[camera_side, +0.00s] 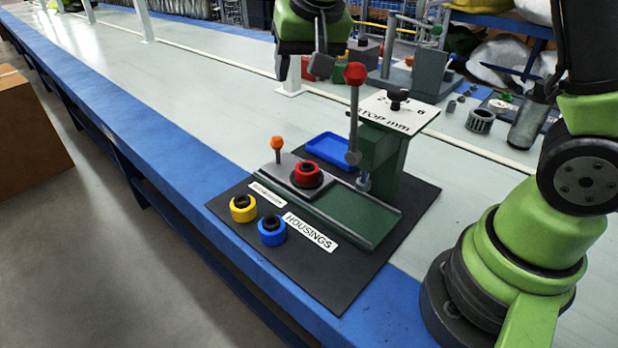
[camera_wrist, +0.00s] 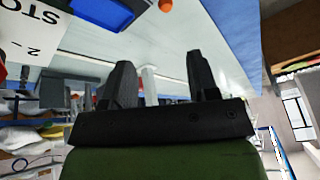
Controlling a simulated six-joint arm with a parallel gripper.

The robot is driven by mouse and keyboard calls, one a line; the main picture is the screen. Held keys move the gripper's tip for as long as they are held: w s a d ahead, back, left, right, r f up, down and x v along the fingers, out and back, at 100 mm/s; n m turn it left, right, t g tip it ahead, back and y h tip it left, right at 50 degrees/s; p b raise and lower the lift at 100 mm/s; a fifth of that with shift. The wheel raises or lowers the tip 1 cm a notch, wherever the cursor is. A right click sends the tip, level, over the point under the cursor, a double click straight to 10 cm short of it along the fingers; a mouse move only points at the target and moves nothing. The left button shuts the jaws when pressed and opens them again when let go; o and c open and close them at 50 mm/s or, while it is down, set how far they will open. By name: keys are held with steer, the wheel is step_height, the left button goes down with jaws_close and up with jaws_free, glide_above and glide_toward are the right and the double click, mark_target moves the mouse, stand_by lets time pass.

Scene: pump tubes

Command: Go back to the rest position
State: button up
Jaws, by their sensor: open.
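My gripper (camera_side: 304,70) hangs at the top of the side view, above the table and behind the press. It is open with nothing between its fingers. The wrist view shows its two dark fingers (camera_wrist: 160,68) apart and empty. A red housing (camera_side: 307,171) sits in the grey sliding block of the green press (camera_side: 378,150). A yellow housing (camera_side: 243,209) and a blue housing (camera_side: 271,232) stand on the black mat (camera_side: 330,280) beside the HOUSINGS label.
The red-knobbed lever (camera_side: 355,74) stands tall by the STOP mm plate (camera_side: 399,110). An orange-knobbed handle (camera_side: 277,144) rises from the block. A blue tray (camera_side: 328,149) lies behind the slide. More fixtures stand farther back; the table (camera_side: 180,85) at left is clear.

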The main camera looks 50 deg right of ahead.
steer(key=shift+n+t+y, duration=0.5)
steer(key=shift+t+y, duration=0.2)
steer(key=shift+y, duration=0.2)
steer(key=s+r, duration=0.2)
steer(key=s, duration=0.2)
steer(key=s+r, duration=0.2)
steer(key=s, duration=0.1)
steer(key=s+a+r, duration=0.1)
steer(key=s+r, duration=0.1)
steer(key=s, duration=0.2)
steer(key=shift+s+a+r, duration=0.1)
steer(key=shift+s+r, duration=0.2)
steer(key=shift+s, duration=0.05)
steer(key=s+a+n+t+y, duration=0.1)
steer(key=s+a, duration=0.1)
steer(key=s, duration=0.8)
steer(key=shift+f+y, duration=0.25)
steer(key=shift+y, duration=0.05)
